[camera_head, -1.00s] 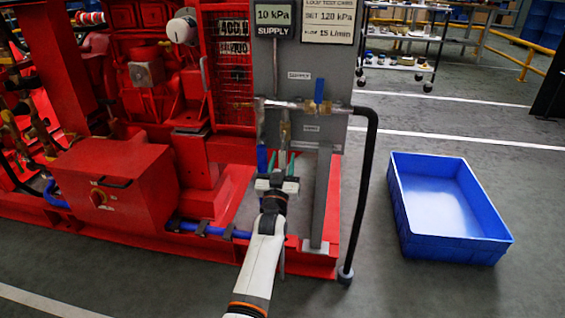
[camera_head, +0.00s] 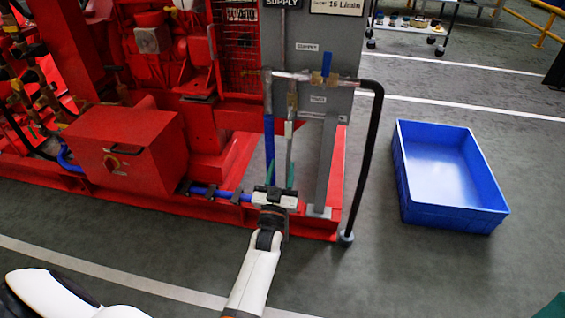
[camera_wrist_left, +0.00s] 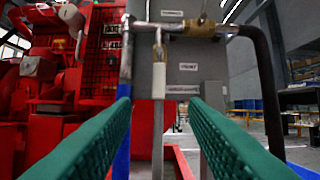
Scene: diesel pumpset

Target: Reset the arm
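My left gripper (camera_head: 275,185) is in front of the lower part of the grey panel (camera_head: 310,55). In the left wrist view its two green finger pads (camera_wrist_left: 160,105) stand wide apart. A vertical pipe with a white sleeve (camera_wrist_left: 158,80) shows beyond and between them, with no visible contact. The pads hold nothing. A green patch (camera_head: 553,307) at the bottom right corner of the head view may be part of my right gripper; its fingers cannot be made out.
Red pump machinery and a red box (camera_head: 128,150) stand at the left. A black bent pipe (camera_head: 366,160) stands right of the panel. An empty blue bin (camera_head: 450,215) sits on the floor at the right. Bare grey floor lies in front.

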